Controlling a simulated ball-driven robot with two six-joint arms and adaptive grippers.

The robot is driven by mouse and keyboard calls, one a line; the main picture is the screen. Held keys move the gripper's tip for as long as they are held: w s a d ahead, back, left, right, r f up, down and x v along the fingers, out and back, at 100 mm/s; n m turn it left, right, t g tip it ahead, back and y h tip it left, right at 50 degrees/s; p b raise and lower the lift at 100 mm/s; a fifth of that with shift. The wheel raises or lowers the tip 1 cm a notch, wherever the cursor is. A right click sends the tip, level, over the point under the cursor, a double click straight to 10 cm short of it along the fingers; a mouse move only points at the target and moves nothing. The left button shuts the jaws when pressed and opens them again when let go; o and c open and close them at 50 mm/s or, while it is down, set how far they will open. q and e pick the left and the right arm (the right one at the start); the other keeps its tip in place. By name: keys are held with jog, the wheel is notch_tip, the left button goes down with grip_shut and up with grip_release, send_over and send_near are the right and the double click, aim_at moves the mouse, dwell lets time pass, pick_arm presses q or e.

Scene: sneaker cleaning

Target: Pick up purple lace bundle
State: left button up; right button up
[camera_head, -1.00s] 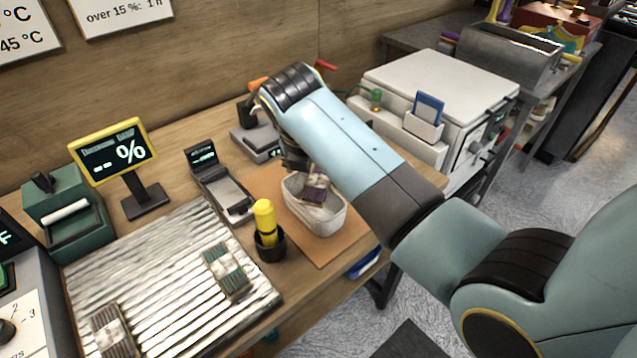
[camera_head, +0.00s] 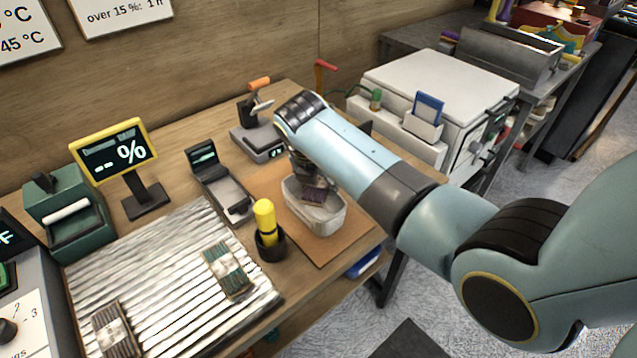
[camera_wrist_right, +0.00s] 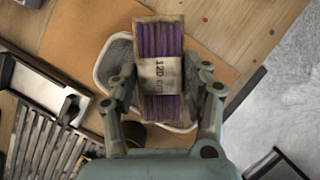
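The purple lace bundle (camera_wrist_right: 159,88), with a pale paper band, fills the middle of the right wrist view. In the head view, part of the bundle (camera_head: 313,196) shows at the white tub (camera_head: 318,222), and my arm hides the rest. My right gripper (camera_wrist_right: 163,78) has one finger on each side of the bundle, close to its long edges. I cannot tell whether the fingers press on it. In the head view my right gripper (camera_head: 303,168) points down over the tub, with its tips hidden. My left gripper is not in view.
A yellow-handled tool stands in a black cup (camera_head: 270,245) left of the tub. Two more lace bundles, one green-striped (camera_head: 228,270) and one brown (camera_head: 115,330), lie on the ridged tray (camera_head: 165,275). A scale (camera_head: 258,142) stands behind the tub.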

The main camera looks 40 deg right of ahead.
aim_at(321, 183)
jog(key=c, duration=0.4)
jog(key=shift+c, duration=0.2)
jog(key=shift+r, duration=0.1)
jog(key=shift+r, duration=0.3)
jog(key=r, duration=0.3)
jog(key=shift+s+d+r, duration=0.15)
jog(key=shift+s+r, duration=0.15)
jog(key=shift+r, duration=0.05)
jog(key=s+d+r, duration=0.5)
jog(key=s+r, duration=0.1)
jog(key=s, duration=0.3)
jog(key=shift+s+r, duration=0.3)
jog(key=shift+s, duration=0.1)
